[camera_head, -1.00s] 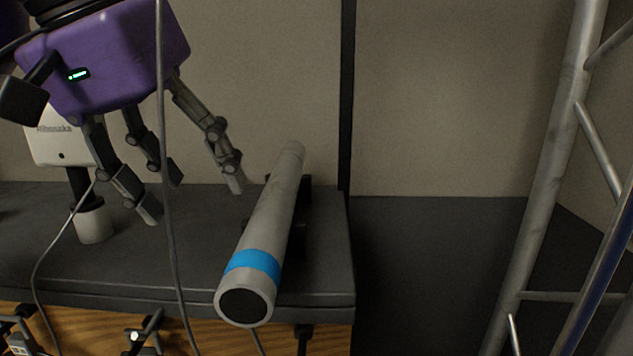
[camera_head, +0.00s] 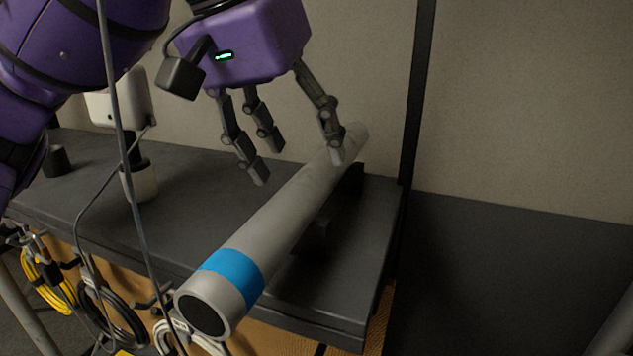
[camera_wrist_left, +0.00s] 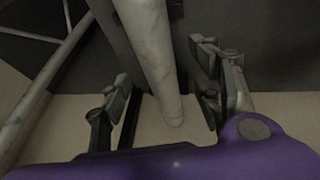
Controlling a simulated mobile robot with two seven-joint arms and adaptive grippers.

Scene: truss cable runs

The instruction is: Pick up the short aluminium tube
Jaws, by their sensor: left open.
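The short aluminium tube (camera_head: 284,215) is grey with a blue band near its close end. It rests on dark supports (camera_head: 321,232) and its near end juts past the front edge of the dark bench. My left gripper (camera_head: 296,165) is open above the far half of the tube, with one finger on the tube's far side and two on the near side in the head view. In the left wrist view the tube (camera_wrist_left: 153,50) runs between the open fingers (camera_wrist_left: 168,85). Contact cannot be told. My right gripper is not in view.
The dark bench (camera_head: 90,185) holds a white device on a stand (camera_head: 136,140) at left. A grey cable (camera_head: 117,120) hangs across the head view. Coiled cables (camera_head: 50,283) hang below the bench front. A dark post (camera_head: 414,100) stands behind the bench's right end.

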